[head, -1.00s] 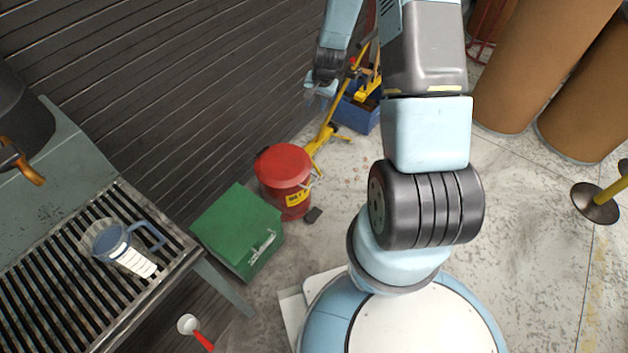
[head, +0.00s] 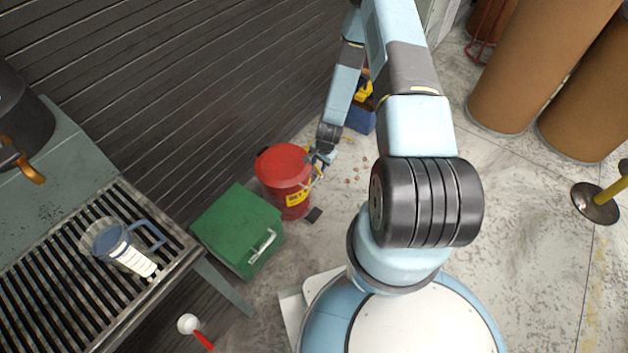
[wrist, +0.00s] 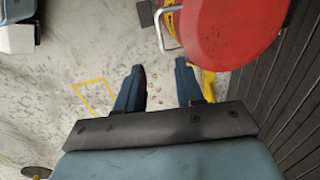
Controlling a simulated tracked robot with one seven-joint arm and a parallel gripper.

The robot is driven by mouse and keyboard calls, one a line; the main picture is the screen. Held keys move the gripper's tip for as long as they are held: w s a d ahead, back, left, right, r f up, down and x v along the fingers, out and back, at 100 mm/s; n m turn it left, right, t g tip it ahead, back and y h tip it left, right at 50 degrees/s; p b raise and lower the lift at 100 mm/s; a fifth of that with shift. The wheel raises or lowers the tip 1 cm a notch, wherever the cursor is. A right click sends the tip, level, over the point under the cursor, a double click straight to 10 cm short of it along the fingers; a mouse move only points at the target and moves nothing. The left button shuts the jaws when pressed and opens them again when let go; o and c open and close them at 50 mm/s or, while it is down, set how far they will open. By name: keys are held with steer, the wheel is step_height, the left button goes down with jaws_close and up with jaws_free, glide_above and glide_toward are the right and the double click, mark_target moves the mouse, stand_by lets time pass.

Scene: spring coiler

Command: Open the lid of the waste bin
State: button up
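The waste bin (head: 290,200) is a red drum with a yellow label, standing on the floor by the dark slatted wall. Its round red lid (head: 284,163) lies flat on top and is closed. My gripper (head: 317,164) is at the right side of the bin, near the lid's edge. In the wrist view the two dark fingers (wrist: 158,80) are spread apart with only floor between them. The lid (wrist: 222,25) fills the top right there, beyond the right finger. A metal handle (wrist: 165,32) shows at the bin's side. Whether a finger touches the bin cannot be told.
A green box (head: 236,228) stands on the floor left of the bin. A slatted metal table (head: 60,285) with a jug (head: 120,245) is further left. A blue crate (head: 358,116) is behind my arm. Brown drums (head: 545,60) stand at the top right. Open floor lies to the right.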

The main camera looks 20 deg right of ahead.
mark_target(314, 182)
steer(key=f, duration=0.4)
steer(key=w+a+f, duration=0.1)
steer(key=f, duration=0.8)
steer(key=shift+w+a, duration=0.2)
steer(key=shift+w, duration=0.2)
steer(key=shift+r, duration=0.1)
jaws_close()
steer(key=shift+s+d, duration=0.1)
stand_by(0.7)
